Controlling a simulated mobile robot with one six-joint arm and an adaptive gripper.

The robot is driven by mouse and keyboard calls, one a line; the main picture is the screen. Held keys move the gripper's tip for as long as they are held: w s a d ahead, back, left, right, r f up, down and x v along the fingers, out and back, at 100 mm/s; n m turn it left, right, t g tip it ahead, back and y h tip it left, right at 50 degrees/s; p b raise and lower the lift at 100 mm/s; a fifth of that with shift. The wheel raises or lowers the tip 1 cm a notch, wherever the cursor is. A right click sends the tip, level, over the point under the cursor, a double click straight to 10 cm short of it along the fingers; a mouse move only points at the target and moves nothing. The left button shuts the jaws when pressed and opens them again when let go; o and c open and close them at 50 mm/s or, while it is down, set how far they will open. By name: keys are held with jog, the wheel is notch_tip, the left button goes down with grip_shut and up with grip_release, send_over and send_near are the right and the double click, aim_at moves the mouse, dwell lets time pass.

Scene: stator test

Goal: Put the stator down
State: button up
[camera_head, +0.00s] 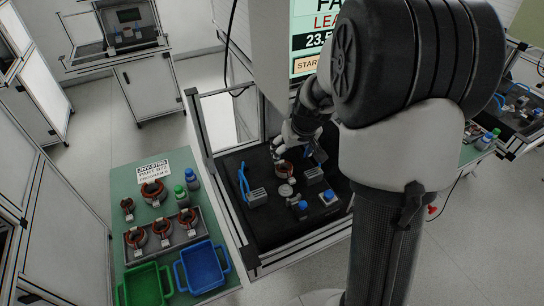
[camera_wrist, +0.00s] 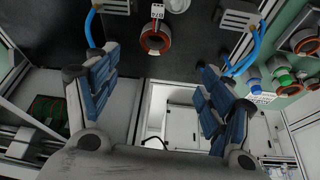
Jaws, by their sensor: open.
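A stator (camera_wrist: 157,38), an orange-brown ring with a dark hole and a white tag, sits on the dark bed of the test station (camera_wrist: 185,62). In the head view this stator (camera_head: 285,168) is small and sits among the station's fixtures. My gripper (camera_wrist: 158,62) is open, its blue-padded fingers wide apart with nothing between them. The stator lies beyond the fingertips, apart from both fingers in the wrist view. In the head view my gripper (camera_head: 302,153) is just above and beside the stator; the exact gap cannot be told.
Blue-capped fittings (camera_head: 303,206), a grey block (camera_head: 257,197) and blue hoses (camera_head: 243,180) crowd the station bed. Left of it, a green-topped table (camera_head: 120,180) carries several other stators (camera_head: 153,190), bottles (camera_head: 192,178), a green bin (camera_head: 145,287) and a blue bin (camera_head: 202,268).

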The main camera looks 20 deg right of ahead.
jog(key=b, duration=0.3)
send_near(285, 168)
jog(key=shift+s+a+f, duration=0.2)
jog(key=shift+s+a, duration=0.05)
jog(key=shift+a, duration=0.3)
jog(key=shift+s+a+f, duration=0.2)
jog(key=shift+s+a, duration=0.1)
jog(key=shift+a, duration=0.25)
jog(key=shift+d+b+x, duration=0.2)
jog(key=shift+b+x, duration=0.1)
jog(key=shift+x, duration=1.1)
jog(key=shift+d+b+x, duration=0.25)
jog(key=shift+x, duration=1.1)
jog(key=shift+w+r, duration=0.1)
jog(key=shift+c, duration=0.4)
